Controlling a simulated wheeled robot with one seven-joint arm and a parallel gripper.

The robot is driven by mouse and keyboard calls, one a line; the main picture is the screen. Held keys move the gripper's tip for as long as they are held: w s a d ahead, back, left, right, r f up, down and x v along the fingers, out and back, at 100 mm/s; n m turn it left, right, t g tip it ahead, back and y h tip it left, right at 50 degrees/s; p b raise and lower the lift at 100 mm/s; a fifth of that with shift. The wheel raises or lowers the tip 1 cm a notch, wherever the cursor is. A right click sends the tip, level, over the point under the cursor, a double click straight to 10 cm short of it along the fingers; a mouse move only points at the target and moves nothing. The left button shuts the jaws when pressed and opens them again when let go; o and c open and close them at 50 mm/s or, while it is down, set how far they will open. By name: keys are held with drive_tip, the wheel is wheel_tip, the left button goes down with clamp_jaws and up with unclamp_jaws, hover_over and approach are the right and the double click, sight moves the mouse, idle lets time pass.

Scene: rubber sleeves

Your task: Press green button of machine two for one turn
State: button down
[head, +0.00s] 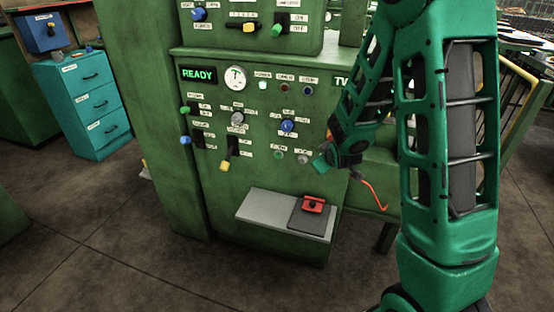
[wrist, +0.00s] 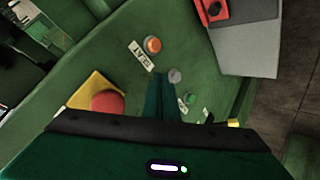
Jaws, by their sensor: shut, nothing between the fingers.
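The green machine (head: 190,110) stands in the middle of the head view, with a lit READY display (head: 199,75) and a label partly hidden by my arm. Low on its panel are a small green button (head: 279,154) and a grey button (head: 303,158). In the wrist view the green button (wrist: 190,98) shows just right of my fingers, below the grey button (wrist: 174,75). My gripper (head: 320,161) is shut and empty, just right of the grey button; its closed fingers also show in the wrist view (wrist: 161,88). I cannot tell whether it touches the panel.
In the wrist view an orange button (wrist: 153,45) and a red mushroom button (wrist: 107,102) on a yellow plate (wrist: 85,92) are close by. Below the panel, a grey shelf (head: 262,208) juts out with a red part (head: 313,205). Switches and knobs fill the panel's left.

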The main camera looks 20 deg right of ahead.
sight(278, 156)
drive_tip(key=w+a+f+n+t+y, duration=0.2)
drive_tip(key=a+f+n+t+y, duration=0.1)
drive_tip(key=a, duration=0.6)
drive_tip(key=w+a+f+n+t+y, duration=0.2)
drive_tip(key=a+f, duration=0.4)
drive_tip(key=a, duration=0.3)
drive_tip(key=shift+w+n+t+y, duration=0.4)
drive_tip(key=shift+w+n+t, duration=0.35)
drive_tip(key=shift+n+t, duration=0.5)
drive_tip(key=shift+d, duration=0.1)
drive_tip(key=w+d, duration=0.5)
drive_tip(key=w, duration=0.2)
drive_tip(key=shift+w+d, duration=0.1)
drive_tip(key=shift+w, duration=0.1)
idle(0.5)
drive_tip(key=shift+w+d+r, duration=0.1)
drive_tip(key=shift+w+d, duration=0.1)
drive_tip(key=shift+w, duration=0.05)
